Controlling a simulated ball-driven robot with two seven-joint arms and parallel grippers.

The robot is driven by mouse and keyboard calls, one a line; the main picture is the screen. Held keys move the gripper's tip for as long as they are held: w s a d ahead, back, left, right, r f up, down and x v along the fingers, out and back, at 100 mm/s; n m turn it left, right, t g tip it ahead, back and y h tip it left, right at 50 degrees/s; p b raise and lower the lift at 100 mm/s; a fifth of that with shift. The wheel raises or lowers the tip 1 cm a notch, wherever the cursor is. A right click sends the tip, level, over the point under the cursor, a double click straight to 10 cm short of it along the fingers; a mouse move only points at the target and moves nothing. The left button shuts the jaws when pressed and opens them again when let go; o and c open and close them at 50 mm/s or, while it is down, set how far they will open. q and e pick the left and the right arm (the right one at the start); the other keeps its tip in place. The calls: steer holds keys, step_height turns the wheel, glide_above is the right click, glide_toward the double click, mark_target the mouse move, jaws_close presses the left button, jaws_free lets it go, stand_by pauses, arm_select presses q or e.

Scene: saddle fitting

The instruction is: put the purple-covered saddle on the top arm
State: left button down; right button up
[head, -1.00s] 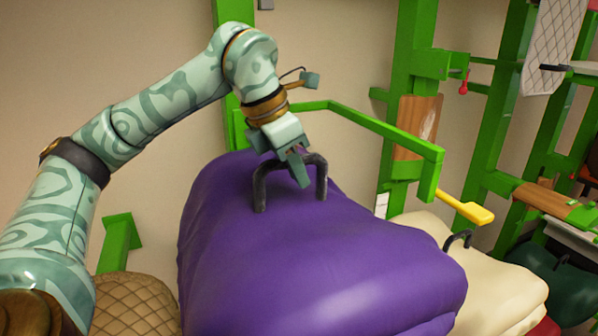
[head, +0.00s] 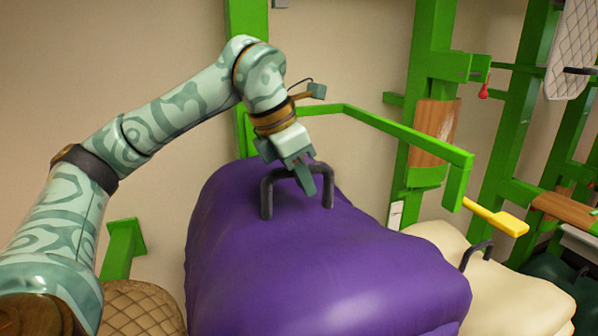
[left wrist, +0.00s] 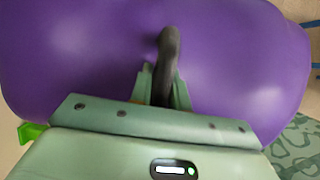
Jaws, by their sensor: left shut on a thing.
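The purple-covered saddle (head: 290,265) fills the lower middle of the head view, with a dark arched handle (head: 267,194) on top. My left gripper (head: 306,186) is shut on the handle's crossbar. In the left wrist view the handle (left wrist: 168,55) runs between the fingers, with the purple cover (left wrist: 75,50) close behind. A green arm (head: 400,135) made of bars reaches out behind and to the right of the saddle. I cannot tell whether the saddle touches it or what holds the saddle from below. My right gripper is not in view.
A cream saddle (head: 510,295) with a dark handle sits at the lower right. A brown quilted thing (head: 140,308) is at the lower left. Green posts (head: 432,60), a yellow paddle-shaped piece (head: 497,217) and a wooden board (head: 434,132) stand at the right.

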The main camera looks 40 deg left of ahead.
arm_select(q)
steer(key=shift+w+a+f, duration=0.2)
steer(key=shift+f, duration=0.15)
steer(key=c, duration=1.3)
jaws_free()
steer(key=shift+s+d, duration=0.1)
steer(key=shift+o, duration=0.2)
steer(key=shift+s+f, duration=0.1)
steer(key=p+v, duration=0.3)
steer(key=v, duration=1.3)
steer(key=shift+r, duration=0.25)
